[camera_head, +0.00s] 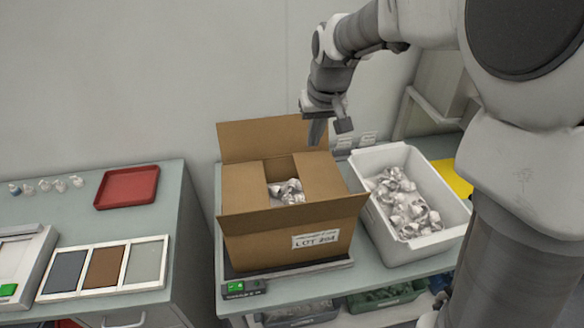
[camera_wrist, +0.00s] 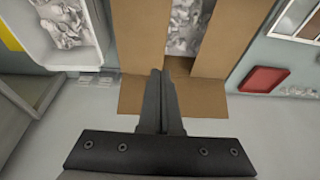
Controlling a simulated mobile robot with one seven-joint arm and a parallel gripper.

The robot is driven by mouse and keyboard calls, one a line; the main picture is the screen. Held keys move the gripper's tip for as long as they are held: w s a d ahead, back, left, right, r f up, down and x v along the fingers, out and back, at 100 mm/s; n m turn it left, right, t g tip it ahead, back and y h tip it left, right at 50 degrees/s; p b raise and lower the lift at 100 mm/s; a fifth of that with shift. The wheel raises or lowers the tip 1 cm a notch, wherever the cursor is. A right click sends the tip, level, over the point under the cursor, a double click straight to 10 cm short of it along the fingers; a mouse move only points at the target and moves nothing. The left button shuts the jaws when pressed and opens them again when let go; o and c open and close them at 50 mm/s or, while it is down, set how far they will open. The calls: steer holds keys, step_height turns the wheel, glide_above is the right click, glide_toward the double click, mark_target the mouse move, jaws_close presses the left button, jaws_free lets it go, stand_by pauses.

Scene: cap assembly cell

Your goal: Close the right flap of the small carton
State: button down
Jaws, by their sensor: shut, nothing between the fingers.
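The small brown carton (camera_head: 265,248) stands on the bench with a "LOT 204" label on its front. Its right flap (camera_head: 320,178) lies folded inward over the opening, as does its left flap (camera_head: 244,188). White parts (camera_head: 287,191) show in the gap between them. The back flap (camera_head: 268,138) stands up and the front flap (camera_head: 295,211) leans outward. My gripper (camera_head: 317,138) is shut and empty, pointing down above the carton's back right corner. In the wrist view my gripper (camera_wrist: 163,74) overlaps the back flap (camera_wrist: 198,98), close to the right flap (camera_wrist: 143,35); contact cannot be told.
A white bin (camera_head: 362,160) of white parts stands close to the carton's right. A yellow item (camera_head: 452,178) lies beyond it. A red tray (camera_head: 127,187) and a three-panel tray (camera_head: 65,292) lie on the left bench. The wall is close behind the carton.

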mark_target(304, 180)
steer(key=x, duration=0.8)
steer(key=s+x, duration=0.1)
steer(key=x, duration=0.3)
steer(key=shift+w+f, duration=0.15)
steer(key=shift+f, duration=0.35)
steer(key=shift+a+f, duration=0.1)
steer(key=shift+f, duration=0.4)
